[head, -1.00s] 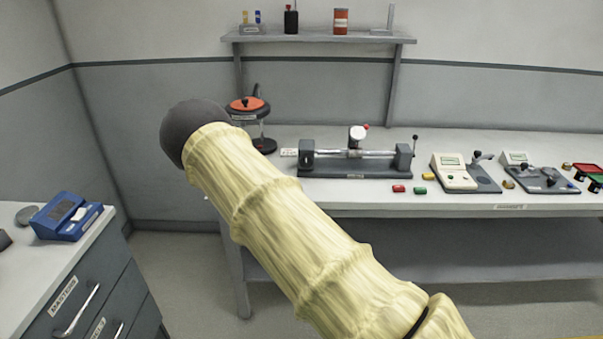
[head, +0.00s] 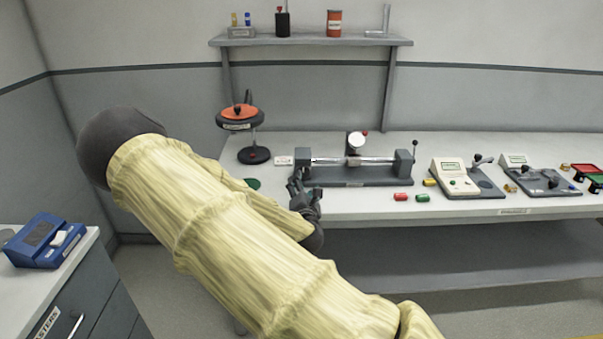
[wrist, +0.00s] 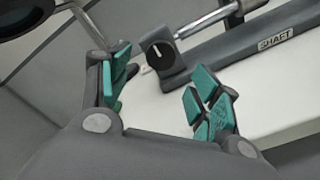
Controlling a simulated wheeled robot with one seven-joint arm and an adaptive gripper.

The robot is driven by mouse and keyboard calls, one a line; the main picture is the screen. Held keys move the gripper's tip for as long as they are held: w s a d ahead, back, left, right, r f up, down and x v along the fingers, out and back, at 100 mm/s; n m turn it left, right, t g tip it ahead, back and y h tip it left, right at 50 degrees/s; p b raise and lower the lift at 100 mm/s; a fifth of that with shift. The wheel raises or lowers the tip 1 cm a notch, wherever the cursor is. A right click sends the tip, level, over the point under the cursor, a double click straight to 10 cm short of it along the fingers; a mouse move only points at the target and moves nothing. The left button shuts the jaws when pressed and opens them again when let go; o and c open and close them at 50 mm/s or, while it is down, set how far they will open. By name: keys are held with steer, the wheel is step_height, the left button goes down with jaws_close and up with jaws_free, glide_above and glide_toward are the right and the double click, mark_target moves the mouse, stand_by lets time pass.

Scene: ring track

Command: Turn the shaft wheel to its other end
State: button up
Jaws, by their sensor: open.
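The shaft fixture (head: 365,182) is a dark grey base with end blocks and a bright metal rod, on the bench. In the wrist view its base carries the label SHAFT (wrist: 276,39). A dark round wheel face (wrist: 158,51) with a white line sits on the near end block, the line close to upright in the picture. My gripper (head: 305,193) is at the fixture's left end in the head view. In the wrist view my gripper (wrist: 165,90) is open and empty, its green-padded fingers spread below the wheel and apart from it.
A round stand with an orange top (head: 239,114) is left of the fixture. A dial gauge (head: 356,142) stands behind the rod. A cream device (head: 462,178) is to the right. A blue device (head: 45,241) sits on the left cabinet.

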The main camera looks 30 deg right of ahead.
mark_target(303, 173)
steer(key=x, duration=0.4)
steer(key=p+x, duration=0.1)
steer(key=x, duration=0.3)
steer(key=shift+w+f, duration=0.2)
steer(key=shift+f, duration=0.05)
steer(key=c, duration=1)
